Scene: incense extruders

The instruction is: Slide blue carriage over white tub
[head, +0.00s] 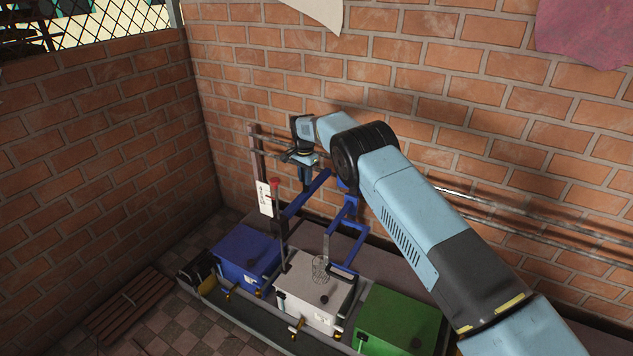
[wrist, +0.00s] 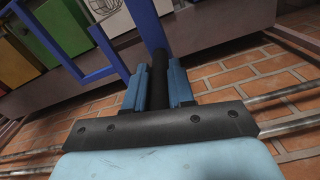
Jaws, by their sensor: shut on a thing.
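The blue carriage (head: 357,245) is a frame of blue bars reaching out from the wall rails above the row of tubs. Its bars also show in the wrist view (wrist: 102,42). My gripper (head: 306,176) is at the back, near the wall. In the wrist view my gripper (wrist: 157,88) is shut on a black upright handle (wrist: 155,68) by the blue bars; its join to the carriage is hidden. The white tub (head: 308,292) stands between the blue and green tubs. A wire basket (head: 320,267) appears over its top, at the carriage's front end.
The blue tub (head: 240,256) is left of the white tub, the green tub (head: 397,323) right of it. A post with a white sign (head: 264,198) and a red-topped lever (head: 275,195) rise at the left. Metal rails (head: 540,238) run along the brick wall.

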